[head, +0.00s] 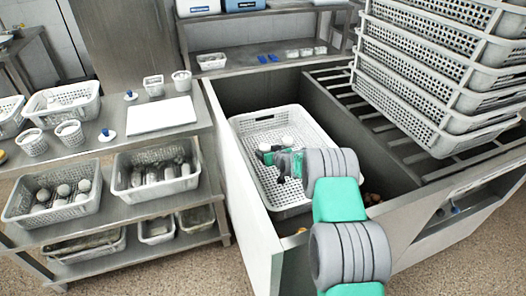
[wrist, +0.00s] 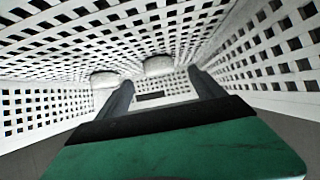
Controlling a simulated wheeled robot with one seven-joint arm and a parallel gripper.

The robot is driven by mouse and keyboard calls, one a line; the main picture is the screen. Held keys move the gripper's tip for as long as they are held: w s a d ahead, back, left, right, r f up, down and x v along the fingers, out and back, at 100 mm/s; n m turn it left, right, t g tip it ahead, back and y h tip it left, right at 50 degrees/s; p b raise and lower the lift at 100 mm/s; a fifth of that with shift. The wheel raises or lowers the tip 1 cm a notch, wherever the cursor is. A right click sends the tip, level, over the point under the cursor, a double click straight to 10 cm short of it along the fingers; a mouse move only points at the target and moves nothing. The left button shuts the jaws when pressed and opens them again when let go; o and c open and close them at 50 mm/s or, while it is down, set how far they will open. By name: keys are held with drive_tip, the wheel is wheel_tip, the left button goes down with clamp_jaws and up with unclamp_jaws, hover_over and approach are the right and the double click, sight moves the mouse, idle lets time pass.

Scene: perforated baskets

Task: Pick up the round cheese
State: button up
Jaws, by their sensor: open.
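Two pale round cheeses lie in a white perforated basket (head: 247,125) inside a deep metal bin. One cheese (head: 288,141) shows just above my gripper (head: 266,155) in the head view, and the other (head: 264,147) is beside it, partly covered. In the wrist view, one cheese (wrist: 157,65) is beyond the space between my open fingers (wrist: 163,88). The other cheese (wrist: 103,79) is just left of the left finger. My gripper is inside the basket and nothing shows between its fingers. I cannot tell whether a finger touches a cheese.
Perforated basket walls (wrist: 270,50) rise close around my gripper. The metal bin wall (head: 243,190) stands left of the basket. A tall stack of baskets (head: 430,75) stands at right. A shelf unit (head: 150,212) with filled baskets and a white board (head: 161,116) is at left.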

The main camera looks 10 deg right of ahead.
sight(266, 149)
drive_tip(key=x, duration=0.6)
drive_tip(key=shift+d+b, duration=0.15)
drive_tip(key=shift+b, duration=0.2)
drive_tip(key=shift+c, duration=0.6)
drive_tip(key=c, duration=1.4)
